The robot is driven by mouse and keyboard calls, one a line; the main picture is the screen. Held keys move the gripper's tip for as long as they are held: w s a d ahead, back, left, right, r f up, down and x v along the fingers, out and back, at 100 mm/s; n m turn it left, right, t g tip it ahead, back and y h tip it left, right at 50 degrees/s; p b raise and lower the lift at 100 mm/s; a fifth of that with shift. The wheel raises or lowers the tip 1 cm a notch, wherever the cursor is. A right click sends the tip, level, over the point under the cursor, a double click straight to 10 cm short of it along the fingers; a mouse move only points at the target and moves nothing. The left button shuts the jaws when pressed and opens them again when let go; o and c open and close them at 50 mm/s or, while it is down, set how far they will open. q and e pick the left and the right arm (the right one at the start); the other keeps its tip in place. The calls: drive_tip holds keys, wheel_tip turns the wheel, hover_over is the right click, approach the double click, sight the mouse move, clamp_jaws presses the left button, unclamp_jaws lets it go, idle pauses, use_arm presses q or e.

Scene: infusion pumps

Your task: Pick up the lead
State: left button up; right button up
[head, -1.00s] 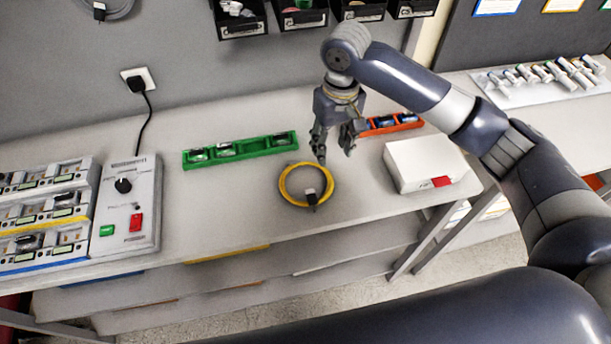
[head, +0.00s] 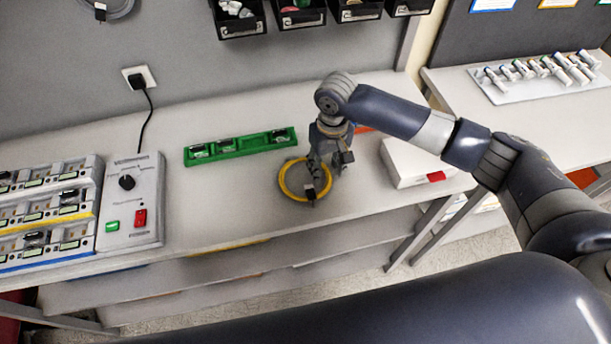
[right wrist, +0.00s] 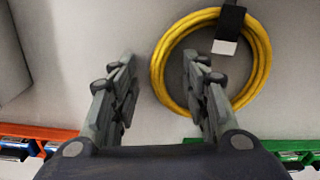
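The lead (head: 282,180) is a yellow cable coiled into a ring, lying flat on the bench with a dark strap or plug with a pale end at its front. It also shows in the right wrist view (right wrist: 157,72), at the upper right. My right gripper (head: 326,172) points down at the coil's right side in the head view. In the right wrist view the right gripper (right wrist: 160,76) is open and empty. One finger overlaps the coil and the other is over bare bench outside it. Whether a finger touches the cable cannot be told. My left gripper is not in view.
A green tray (head: 240,147) lies behind the coil. An orange tray (right wrist: 40,132) is partly hidden behind my right gripper in the head view. A white box (head: 412,165) stands to the right, and a grey control box (head: 132,215) to the left. Bench in between is clear.

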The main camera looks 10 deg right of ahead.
clamp_jaws()
drive_tip(key=shift+r, duration=0.15)
drive_tip(key=shift+w+r+b, duration=0.1)
drive_tip(key=shift+r+b, duration=0.2)
drive_tip(key=shift+r, duration=0.2)
wheel_tip(320, 180, up, 2)
drive_tip(key=shift+r+b, duration=0.2)
drive_tip(key=shift+b, duration=0.3)
drive_tip(key=s+d+r+b, duration=0.1)
drive_tip(key=s+d, duration=0.5)
drive_tip(key=s, duration=0.9)
drive_tip(key=shift+r+b, duration=0.2)
drive_tip(key=shift+b, duration=0.65)
